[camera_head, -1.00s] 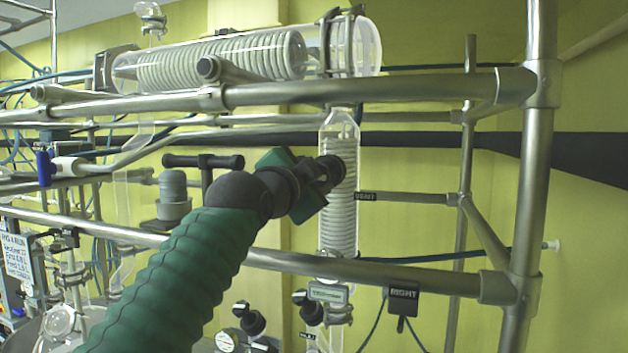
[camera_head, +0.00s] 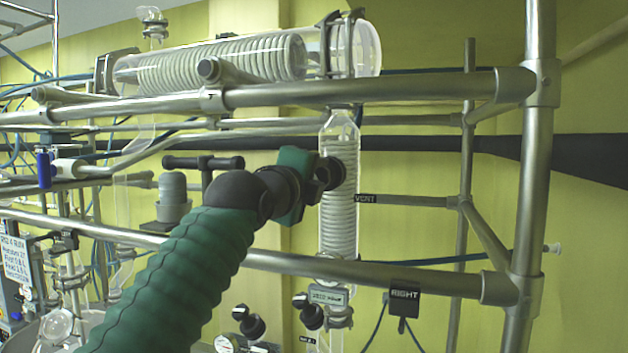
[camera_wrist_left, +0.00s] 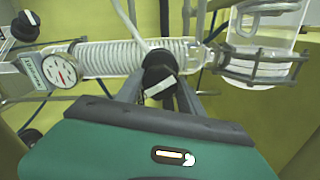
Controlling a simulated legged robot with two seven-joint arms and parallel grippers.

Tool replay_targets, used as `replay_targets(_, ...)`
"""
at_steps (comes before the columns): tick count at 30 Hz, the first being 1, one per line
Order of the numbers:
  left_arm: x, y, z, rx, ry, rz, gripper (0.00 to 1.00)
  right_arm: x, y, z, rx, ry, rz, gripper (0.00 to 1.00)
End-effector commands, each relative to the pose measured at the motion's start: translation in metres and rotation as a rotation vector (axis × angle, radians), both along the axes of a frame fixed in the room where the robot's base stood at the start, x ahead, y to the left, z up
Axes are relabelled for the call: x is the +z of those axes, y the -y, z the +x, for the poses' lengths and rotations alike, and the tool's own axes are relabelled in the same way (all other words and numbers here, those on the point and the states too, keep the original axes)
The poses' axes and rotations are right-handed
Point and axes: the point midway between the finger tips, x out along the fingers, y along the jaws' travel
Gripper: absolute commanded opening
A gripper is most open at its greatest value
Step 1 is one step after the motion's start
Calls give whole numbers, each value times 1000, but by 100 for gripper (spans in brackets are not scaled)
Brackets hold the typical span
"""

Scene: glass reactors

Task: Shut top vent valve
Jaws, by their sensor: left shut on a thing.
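In the left wrist view the knob (camera_wrist_left: 159,74) sits between the dark fingers and carries a small pale label. The fingers partly cover the knob in the head view. My right gripper is in neither view.
A steel rail (camera_head: 380,274) crosses below my gripper and another rail (camera_head: 400,92) crosses above it. A horizontal glass condenser (camera_head: 215,60) lies above the upper rail. Another black T-shaped handle (camera_head: 203,163) stands left of the gripper. A round gauge (camera_wrist_left: 61,70) shows in the left wrist view.

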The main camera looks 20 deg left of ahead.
Motion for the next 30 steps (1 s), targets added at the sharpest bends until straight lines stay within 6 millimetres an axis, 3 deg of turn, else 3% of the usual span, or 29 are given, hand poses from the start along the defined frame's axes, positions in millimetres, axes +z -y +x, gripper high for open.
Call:
replay_targets(1,-8,0,3,-1,-14,42,4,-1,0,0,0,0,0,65)
replay_targets(30,-8,0,3,-7,16,960,4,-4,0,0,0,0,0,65)
